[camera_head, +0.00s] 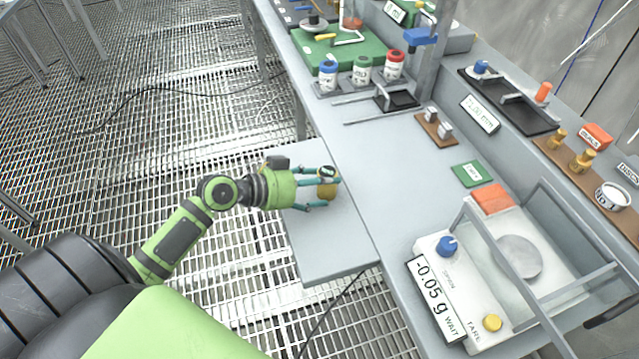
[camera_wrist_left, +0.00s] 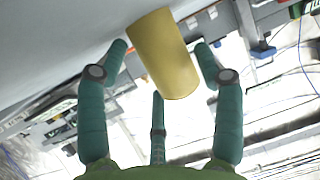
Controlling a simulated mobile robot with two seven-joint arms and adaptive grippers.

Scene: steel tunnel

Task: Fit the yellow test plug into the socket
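The yellow test plug (camera_head: 327,191) is a plain yellow cylinder over the lower grey shelf (camera_head: 325,245), beside the bench edge. In the left wrist view the plug (camera_wrist_left: 163,55) lies between the teal fingers, tilted in the picture. My left gripper (camera_head: 322,188) reaches around it from the left. The fingers are spread, and a narrow gap shows between the plug and the right-hand finger in the wrist view. I cannot tell whether the plug touches the shelf. My right gripper is out of view. I cannot make out the socket for certain.
The bench (camera_head: 385,175) carries a balance (camera_head: 480,275) reading -0.05 g, a brown block with metal pieces (camera_head: 436,127), a green card (camera_head: 467,175) and several capped jars (camera_head: 361,70). A green board (camera_head: 335,48) lies at the back. The bench's near left strip is clear.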

